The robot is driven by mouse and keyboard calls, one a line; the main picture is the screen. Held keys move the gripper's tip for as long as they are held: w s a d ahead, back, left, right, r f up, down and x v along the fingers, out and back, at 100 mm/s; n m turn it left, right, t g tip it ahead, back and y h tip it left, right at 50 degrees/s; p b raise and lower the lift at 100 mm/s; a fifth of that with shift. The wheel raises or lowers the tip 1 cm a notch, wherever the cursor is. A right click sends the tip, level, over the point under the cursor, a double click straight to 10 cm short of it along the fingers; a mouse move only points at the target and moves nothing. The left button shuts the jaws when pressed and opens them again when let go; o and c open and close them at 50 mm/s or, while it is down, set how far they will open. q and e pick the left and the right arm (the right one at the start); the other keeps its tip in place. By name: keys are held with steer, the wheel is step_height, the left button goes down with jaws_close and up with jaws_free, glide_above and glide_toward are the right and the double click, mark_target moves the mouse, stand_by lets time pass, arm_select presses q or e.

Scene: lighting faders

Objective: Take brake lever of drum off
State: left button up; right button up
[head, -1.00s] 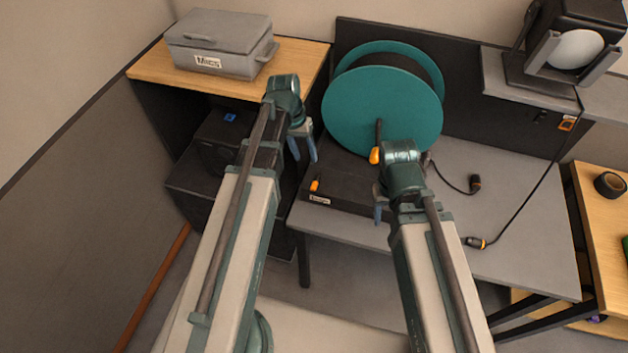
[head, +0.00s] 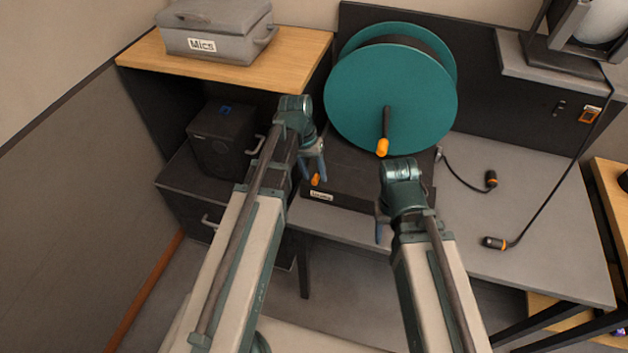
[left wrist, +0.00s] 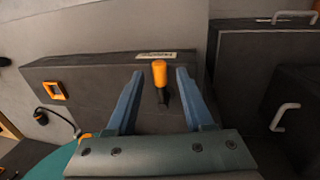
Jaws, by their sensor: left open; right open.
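The teal drum (head: 390,98) stands on a dark base (head: 350,180) on the grey table. The brake lever (head: 316,180), a short black lever with an orange grip, is at the left part of the base's front. In the left wrist view the lever (left wrist: 159,73) shows between the two blue fingers, with a gap on each side. My left gripper (head: 313,172) is open around the lever's grip, not visibly touching it. My right gripper (head: 380,228) is open and empty in front of the base's right part; its fingers are partly hidden.
The drum's crank has an orange handle (head: 382,147) close above my right wrist. Cable connectors (head: 494,243) lie on the table at right. A grey Mics case (head: 215,30) sits on the wooden top at left, with a black box (head: 222,140) below it.

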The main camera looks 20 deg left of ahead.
arm_select(q)
steer(key=shift+f, duration=0.15)
steer(key=shift+c, duration=0.3)
jaws_close()
stand_by(1.1)
